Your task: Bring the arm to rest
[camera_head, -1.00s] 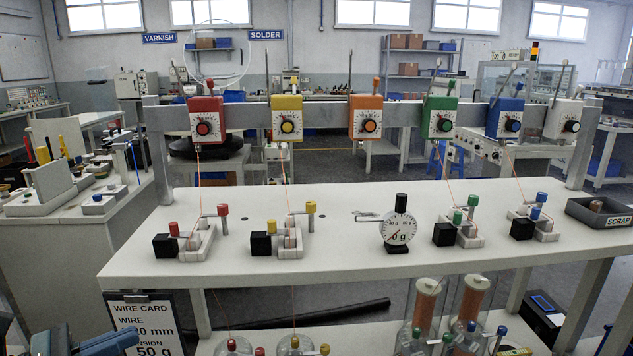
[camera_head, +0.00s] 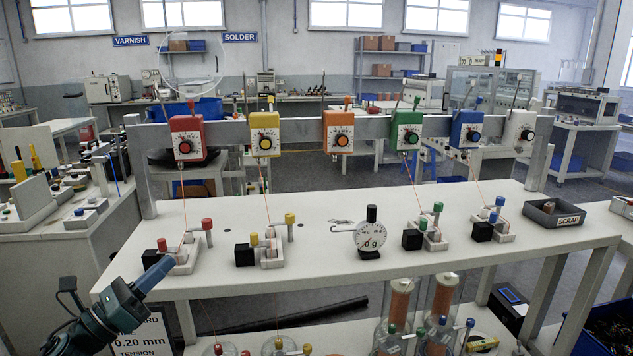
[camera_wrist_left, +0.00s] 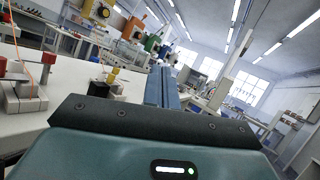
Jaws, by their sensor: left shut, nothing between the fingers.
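My left gripper (camera_head: 158,271) is at the lower left in the head view. Its blue fingers are shut and empty, pointing up and right over the front left edge of the white bench (camera_head: 300,276). The fingers lie just in front of the red-knobbed clamp (camera_head: 182,256); I cannot tell whether they touch it. In the left wrist view the blue fingers (camera_wrist_left: 161,88) are together, with nothing between them, and the red-knobbed clamp (camera_wrist_left: 24,90) is to the left. My right gripper is not in view.
Coloured tensioner boxes hang on a rail (camera_head: 222,133) above the bench. A round gauge (camera_head: 370,238) stands mid-bench, with several clamps beside it. A scrap tray (camera_head: 553,215) is at the right. A wire card (camera_head: 140,338) hangs below the bench's left end, partly behind my arm.

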